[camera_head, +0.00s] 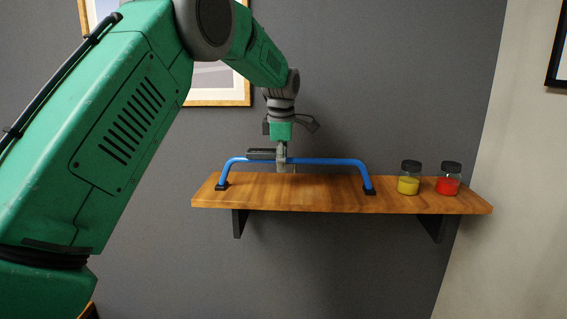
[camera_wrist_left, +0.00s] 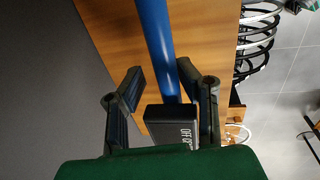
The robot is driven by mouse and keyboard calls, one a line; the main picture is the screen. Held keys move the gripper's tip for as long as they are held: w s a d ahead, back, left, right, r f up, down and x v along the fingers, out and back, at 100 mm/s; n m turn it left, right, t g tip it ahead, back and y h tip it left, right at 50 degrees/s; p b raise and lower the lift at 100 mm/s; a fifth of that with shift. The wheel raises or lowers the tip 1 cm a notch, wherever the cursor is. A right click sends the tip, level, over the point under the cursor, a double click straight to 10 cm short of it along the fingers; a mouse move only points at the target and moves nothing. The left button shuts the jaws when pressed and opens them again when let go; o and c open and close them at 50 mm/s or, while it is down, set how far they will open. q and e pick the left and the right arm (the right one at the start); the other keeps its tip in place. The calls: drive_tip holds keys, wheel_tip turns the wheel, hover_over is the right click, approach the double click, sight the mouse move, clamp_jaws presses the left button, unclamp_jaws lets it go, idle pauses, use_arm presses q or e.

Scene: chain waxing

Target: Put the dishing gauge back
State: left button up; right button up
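The dishing gauge (camera_head: 330,161) is a blue bar with bent-down ends and black feet, standing upright on the wooden shelf (camera_head: 290,202). Its dark readout box (camera_head: 261,154) sits left of its middle. My left gripper (camera_head: 281,166) is over the bar near its middle, pointing down. In the left wrist view, its fingers (camera_wrist_left: 160,78) stand on either side of the blue bar (camera_wrist_left: 158,45), with a narrow gap visible at the left finger. The readout box (camera_wrist_left: 175,128), marked OFF, lies between them. My right gripper is in neither view.
Two dark-lidded jars, yellow (camera_head: 408,180) and red (camera_head: 448,181), stand on the shelf right of the gauge. A framed picture (camera_head: 215,85) hangs on the wall behind my arm. Dark curved rings (camera_wrist_left: 258,38) show below in the wrist view.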

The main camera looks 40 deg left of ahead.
use_arm(q)
drive_tip(key=shift+d+r, duration=0.4)
drive_tip(key=shift+r, duration=0.05)
wheel_tip(320, 180, up, 12)
drive_tip(key=s+d+b, duration=0.1)
drive_tip(key=d, duration=0.1)
drive_tip(key=shift+s+d+f, duration=0.15)
drive_tip(key=shift+s, duration=0.2)
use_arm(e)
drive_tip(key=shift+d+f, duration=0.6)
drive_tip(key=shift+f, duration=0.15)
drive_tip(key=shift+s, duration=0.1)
